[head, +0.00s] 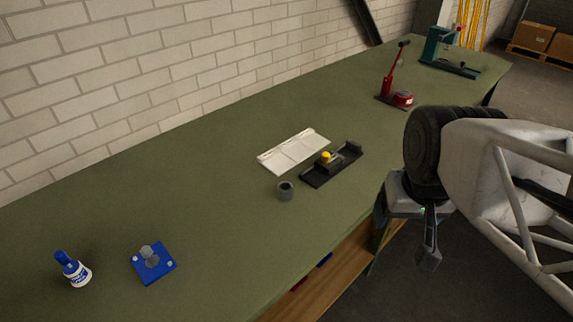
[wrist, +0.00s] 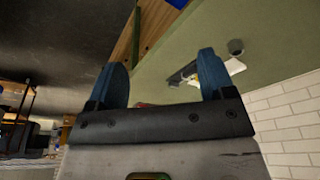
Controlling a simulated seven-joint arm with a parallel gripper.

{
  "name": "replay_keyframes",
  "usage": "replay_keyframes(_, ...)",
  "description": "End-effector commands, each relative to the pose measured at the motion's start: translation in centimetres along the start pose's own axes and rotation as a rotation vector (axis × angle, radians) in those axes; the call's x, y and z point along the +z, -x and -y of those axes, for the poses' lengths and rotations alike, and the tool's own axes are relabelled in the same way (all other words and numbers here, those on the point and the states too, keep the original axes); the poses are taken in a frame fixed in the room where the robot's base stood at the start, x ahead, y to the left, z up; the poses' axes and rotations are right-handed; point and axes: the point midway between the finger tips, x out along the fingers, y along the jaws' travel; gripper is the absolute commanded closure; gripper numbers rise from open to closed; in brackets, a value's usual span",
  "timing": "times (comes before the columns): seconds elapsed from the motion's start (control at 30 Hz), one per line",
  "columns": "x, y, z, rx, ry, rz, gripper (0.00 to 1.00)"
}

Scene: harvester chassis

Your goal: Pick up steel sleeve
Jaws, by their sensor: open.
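The steel sleeve appears to be the short dark grey hollow cylinder (head: 286,190) standing upright on the green workbench (head: 205,185), left of the black fixture. It also shows small in the wrist view (wrist: 236,46), near the top right. My gripper (head: 428,260) hangs off the front side of the bench, right of the sleeve and well apart from it. In the wrist view my gripper (wrist: 163,62) has its two blue fingers spread with nothing between them.
A black fixture with a yellow knob (head: 331,164) and a white tray (head: 293,151) stand close to the sleeve. A blue block with a grey post (head: 153,263) and a blue-white bottle (head: 73,269) are at left. A red press (head: 397,92) and green press (head: 450,55) stand far back.

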Motion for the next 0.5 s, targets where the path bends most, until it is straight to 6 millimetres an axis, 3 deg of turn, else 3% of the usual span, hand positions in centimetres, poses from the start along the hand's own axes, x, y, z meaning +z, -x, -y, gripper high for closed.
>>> replay_keyframes(0.33,-0.3,-0.1,0.1,-0.001,0.014,0.002,0.25)
replay_keyframes(0.5,-1.6,-0.4,0.7,-0.006,0.091,0.014,0.25)
